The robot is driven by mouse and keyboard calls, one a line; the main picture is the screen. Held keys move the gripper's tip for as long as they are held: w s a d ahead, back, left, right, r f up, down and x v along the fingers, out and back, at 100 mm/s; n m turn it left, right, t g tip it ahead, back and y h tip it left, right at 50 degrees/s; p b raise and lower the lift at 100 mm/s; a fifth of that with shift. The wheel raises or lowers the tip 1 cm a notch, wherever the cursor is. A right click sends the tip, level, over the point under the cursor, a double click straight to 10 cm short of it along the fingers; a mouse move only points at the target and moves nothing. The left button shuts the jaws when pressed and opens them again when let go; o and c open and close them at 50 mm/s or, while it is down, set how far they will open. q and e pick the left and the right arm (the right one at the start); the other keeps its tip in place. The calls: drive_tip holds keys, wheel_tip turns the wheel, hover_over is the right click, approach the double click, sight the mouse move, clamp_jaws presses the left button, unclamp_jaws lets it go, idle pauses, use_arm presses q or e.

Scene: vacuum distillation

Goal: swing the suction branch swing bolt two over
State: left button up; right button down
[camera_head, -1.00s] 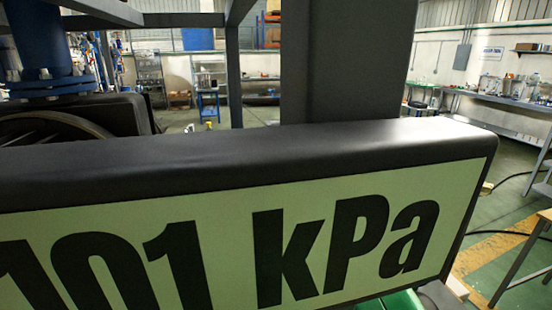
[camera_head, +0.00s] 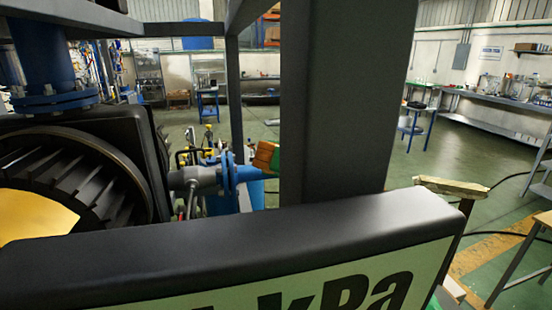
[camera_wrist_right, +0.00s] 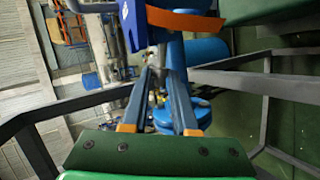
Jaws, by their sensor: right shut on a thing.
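In the right wrist view my right gripper (camera_wrist_right: 159,70) reaches its two long fingers toward a blue fitting. The fingertips are close together around a small grey metal piece (camera_wrist_right: 156,56), which looks like the swing bolt; which numbered bolt it is, I cannot tell. In the head view a grey suction branch pipe (camera_head: 192,177) ends at a blue flange (camera_head: 229,174). A green and orange part (camera_head: 266,157) beside the flange looks like my right gripper, partly hidden by the post. Its fingertips and the bolt are not clear there. My left gripper is not in view.
A black-framed pressure sign (camera_head: 240,235) fills the lower foreground. A thick dark post (camera_head: 337,110) hides the area right of the flange. A large black ribbed machine (camera_head: 80,185) stands at left. Dark frame bars (camera_wrist_right: 250,82) cross the wrist view. Open green floor lies beyond.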

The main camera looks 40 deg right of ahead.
drive_tip(key=shift+s+d+r+m+t+y+p, duration=0.15)
drive_tip(key=shift+d+r+m+t+y+p, duration=0.15)
drive_tip(key=shift+r+m+y+p, duration=0.4)
drive_tip(key=shift+f, duration=0.15)
drive_tip(key=c, duration=0.9)
unclamp_jaws()
drive_tip(key=shift+c, duration=0.2)
drive_tip(key=b+v, duration=0.4)
drive_tip(key=v, duration=0.3)
drive_tip(key=shift+a, duration=0.1)
